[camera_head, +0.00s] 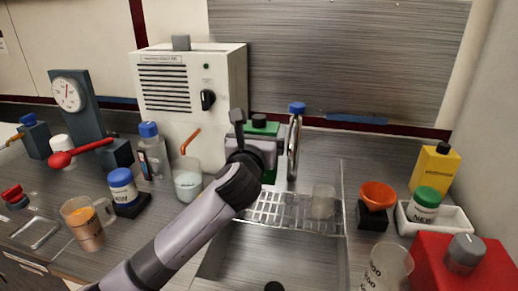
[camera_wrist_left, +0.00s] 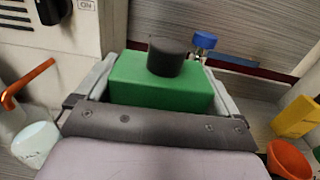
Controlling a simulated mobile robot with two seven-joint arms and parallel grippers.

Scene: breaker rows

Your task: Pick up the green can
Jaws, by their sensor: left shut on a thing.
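The green can (camera_wrist_left: 160,84) has a black cap and sits between the two fingers of my left gripper (camera_wrist_left: 155,95) in the left wrist view. The fingers press on its two sides, so the gripper is shut on it. In the head view my left gripper (camera_head: 257,145) covers most of the can, and only its green top (camera_head: 262,128) and black cap show clearly. It is at the back of the sink, behind the drain rack. I cannot tell whether its base touches a surface. My right gripper is not in view.
A white machine (camera_head: 222,110) stands behind on the left. A steel bottle with a blue cap (camera_head: 294,140) is close on the right of the can. A beaker with a stirrer (camera_head: 187,180) is on the left. A clear glass (camera_head: 323,202) stands on the drain rack (camera_head: 285,212).

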